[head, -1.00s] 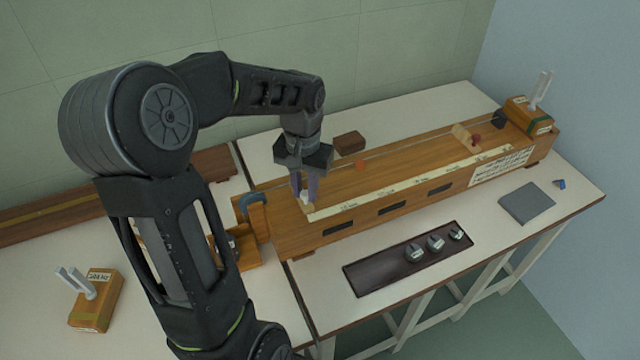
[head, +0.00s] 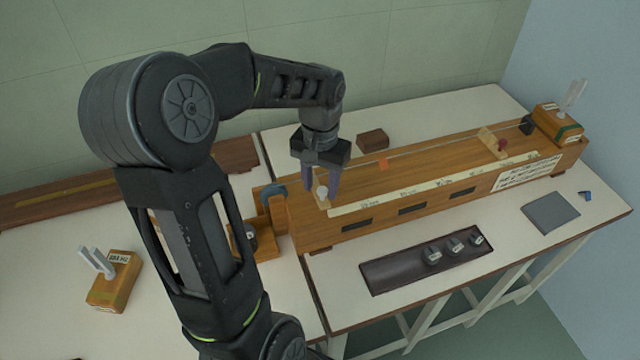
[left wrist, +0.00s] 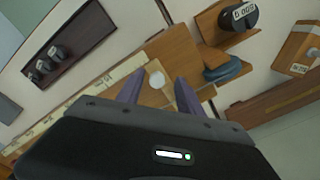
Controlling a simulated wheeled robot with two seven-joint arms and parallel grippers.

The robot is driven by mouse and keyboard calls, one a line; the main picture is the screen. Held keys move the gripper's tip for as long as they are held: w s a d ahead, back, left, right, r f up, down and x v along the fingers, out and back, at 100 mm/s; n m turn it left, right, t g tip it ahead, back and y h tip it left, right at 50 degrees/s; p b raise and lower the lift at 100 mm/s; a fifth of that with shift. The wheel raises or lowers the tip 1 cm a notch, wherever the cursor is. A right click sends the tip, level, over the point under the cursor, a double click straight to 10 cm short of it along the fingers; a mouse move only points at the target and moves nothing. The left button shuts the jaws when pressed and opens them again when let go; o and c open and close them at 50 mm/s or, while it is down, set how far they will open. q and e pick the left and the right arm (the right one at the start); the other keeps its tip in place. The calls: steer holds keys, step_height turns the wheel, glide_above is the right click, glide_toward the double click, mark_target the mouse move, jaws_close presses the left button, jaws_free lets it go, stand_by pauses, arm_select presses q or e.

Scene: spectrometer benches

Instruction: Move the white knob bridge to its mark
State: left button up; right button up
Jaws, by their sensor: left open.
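The white knob bridge (head: 322,193) stands at the left end of the long wooden sounding box (head: 345,238). Only its pale round knob shows clearly; its body is partly hidden by my fingers. My left gripper (head: 321,189) points down with one finger on each side of the knob, open, apart from it. In the left wrist view the white knob (left wrist: 157,79) sits between the two purple fingertips (left wrist: 161,75). A small orange patch (head: 383,163) lies on the box to the right. My right gripper is not in view.
A red knob bridge (head: 497,144) stands further right on the box. A dark tray (head: 392,275) with several weights lies in front. A brown block (head: 373,139) is behind. A grey pad (head: 550,213) and a tuning fork block (head: 113,282) lie at the sides.

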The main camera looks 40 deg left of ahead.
mark_target(320, 190)
arm_select(q)
step_height(320, 190, up, 7)
steer(key=shift+r, duration=0.2)
stand_by(0.6)
